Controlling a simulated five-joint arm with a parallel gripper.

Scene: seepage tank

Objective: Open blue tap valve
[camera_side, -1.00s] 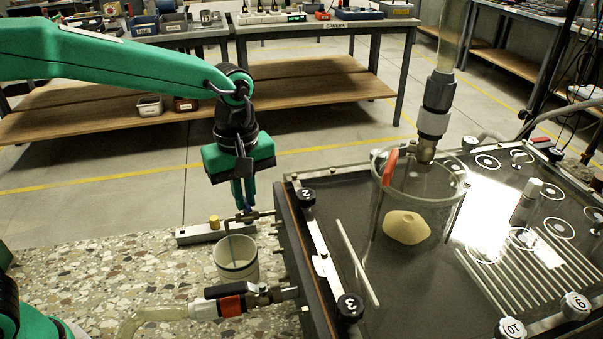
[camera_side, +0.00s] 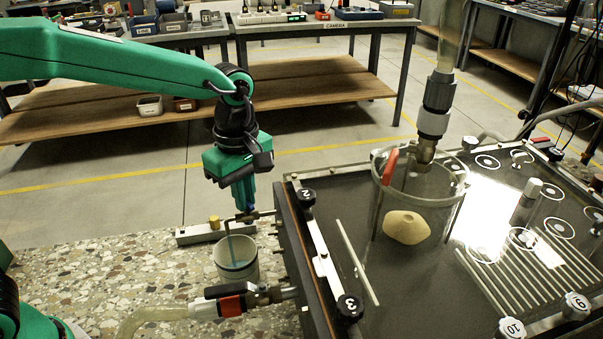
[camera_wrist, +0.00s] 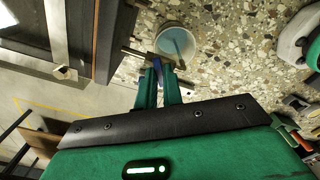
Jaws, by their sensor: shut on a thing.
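The blue tap valve (camera_side: 247,216) sits on a thin metal pipe at the left side of the dark tank. Only a little of its blue handle shows in the side view. My gripper (camera_side: 244,206) points down at the tap, shut on its handle. In the wrist view, the green fingers (camera_wrist: 159,72) close around the blue handle (camera_wrist: 157,65). A bluish stream runs from the tap's outlet into a pale cup (camera_side: 247,272) just below. The cup also shows in the wrist view (camera_wrist: 196,48), with bluish liquid inside.
A second tap with a red and black handle (camera_side: 230,303) and hose lies in front of the cup. The tank's edge (camera_side: 290,225) is close at the right. The speckled surface (camera_side: 120,265) at left is clear.

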